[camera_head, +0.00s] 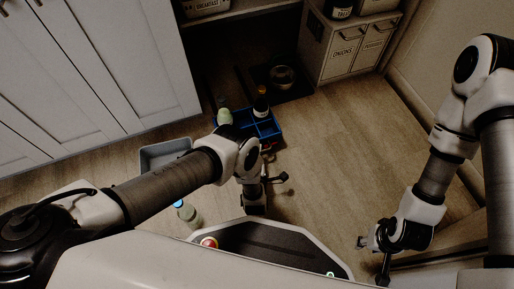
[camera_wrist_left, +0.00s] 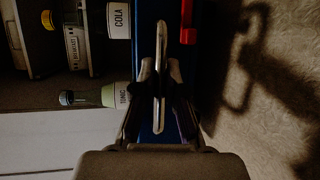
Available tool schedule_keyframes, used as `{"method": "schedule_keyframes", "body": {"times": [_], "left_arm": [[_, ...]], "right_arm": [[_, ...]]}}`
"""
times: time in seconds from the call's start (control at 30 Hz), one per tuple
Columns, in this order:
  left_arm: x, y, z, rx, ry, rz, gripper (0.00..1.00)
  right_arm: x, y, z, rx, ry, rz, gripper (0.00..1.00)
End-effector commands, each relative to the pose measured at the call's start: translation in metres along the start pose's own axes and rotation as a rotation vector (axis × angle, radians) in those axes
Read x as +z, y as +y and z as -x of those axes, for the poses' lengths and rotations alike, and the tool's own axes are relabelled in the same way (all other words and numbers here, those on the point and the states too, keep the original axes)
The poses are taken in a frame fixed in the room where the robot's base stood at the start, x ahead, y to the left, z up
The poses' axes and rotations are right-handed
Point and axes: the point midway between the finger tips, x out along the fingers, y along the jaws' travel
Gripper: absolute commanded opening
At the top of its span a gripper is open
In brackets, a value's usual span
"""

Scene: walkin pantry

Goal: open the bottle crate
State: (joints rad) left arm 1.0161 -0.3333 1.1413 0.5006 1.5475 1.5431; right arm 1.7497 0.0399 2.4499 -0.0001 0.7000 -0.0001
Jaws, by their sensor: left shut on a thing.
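The blue bottle crate (camera_head: 279,133) stands on the floor at centre, with open-topped compartments showing. A pale green bottle (camera_head: 225,117) and a dark bottle (camera_head: 261,104) stand at its far side. In the left wrist view, my left gripper (camera_wrist_left: 160,95) is shut on a slim grey metal handle (camera_wrist_left: 161,45) in front of the blue crate side. A red part (camera_wrist_left: 188,22) sits beside it.
A grey bin (camera_head: 165,153) stands left of the crate, and a clear bottle with a blue cap (camera_head: 188,213) is nearer me. Floor right of the crate is clear.

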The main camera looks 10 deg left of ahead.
Motion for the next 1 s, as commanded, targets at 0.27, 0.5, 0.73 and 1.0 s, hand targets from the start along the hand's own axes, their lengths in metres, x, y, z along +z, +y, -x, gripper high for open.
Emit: {"method": "schedule_keyframes", "body": {"times": [0.27, 0.5, 0.73, 1.0], "left_arm": [[0.0002, -0.0005, 0.0002, -0.001, 0.0, 0.0, 0.0], [0.0001, -0.0004, 0.0001, -0.001, 0.0, 0.0, 0.37], [0.0, -0.0002, 0.0, -0.001, 0.0, 0.0, 0.37], [-0.0001, -0.0003, 0.0001, -0.001, 0.0, 0.0, 0.37]], "right_arm": [[-0.0001, 0.0, -0.0001, 0.0, 0.0, 0.0, 0.4], [-0.0001, 0.0, -0.0001, 0.0, 0.0, 0.0, 0.4], [-0.0002, 0.0, 0.0, 0.0, 0.0, 0.0, 0.4], [-0.0003, 0.0, 0.0, 0.0, 0.001, 0.0, 0.4]]}}
